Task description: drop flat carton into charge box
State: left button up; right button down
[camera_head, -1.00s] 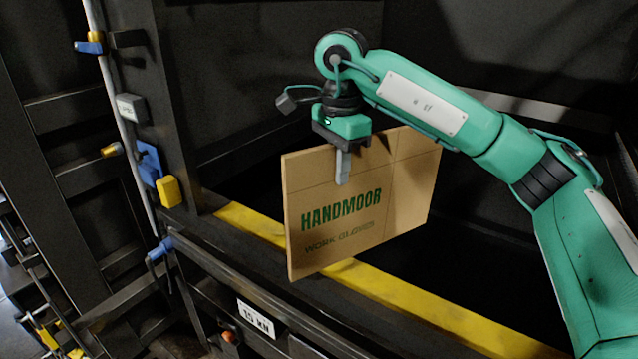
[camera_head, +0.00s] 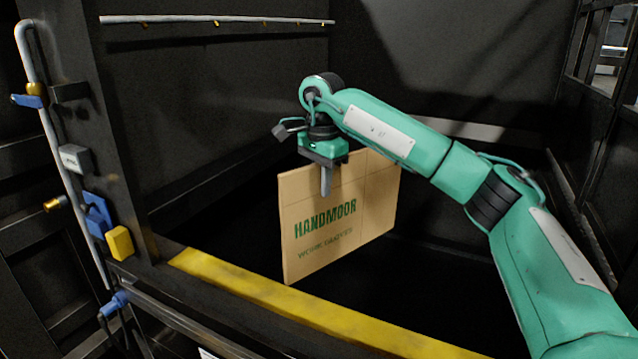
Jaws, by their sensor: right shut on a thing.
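The flat carton (camera_head: 335,222) is a brown cardboard panel with green "HANDMOOR" print. It hangs upright from my right gripper (camera_head: 326,180), which is shut on its top edge. One finger shows on the front face; the other is hidden behind the carton. The charge box (camera_head: 290,303) is a dark open chamber with a yellow strip along its front edge. In the picture the carton shows over the dark opening, its lower corner just above the yellow strip. The box floor is too dark to make out. My left gripper is not in view.
A dark post at the left carries a grey pipe (camera_head: 62,165), a blue fitting (camera_head: 97,215) and a yellow block (camera_head: 119,243). Dark walls close the box at the back and left. A barred frame (camera_head: 600,110) stands at the right.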

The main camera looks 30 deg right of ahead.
jog(key=c, duration=1.4)
grip_release()
jog(key=shift+o, duration=0.2)
jog(key=shift+r, duration=0.1)
notch_tip(320, 180, up, 14)
jog(key=shift+f+b, duration=0.15)
jog(key=shift+b, duration=0.75)
jog(key=shift+f, duration=0.1)
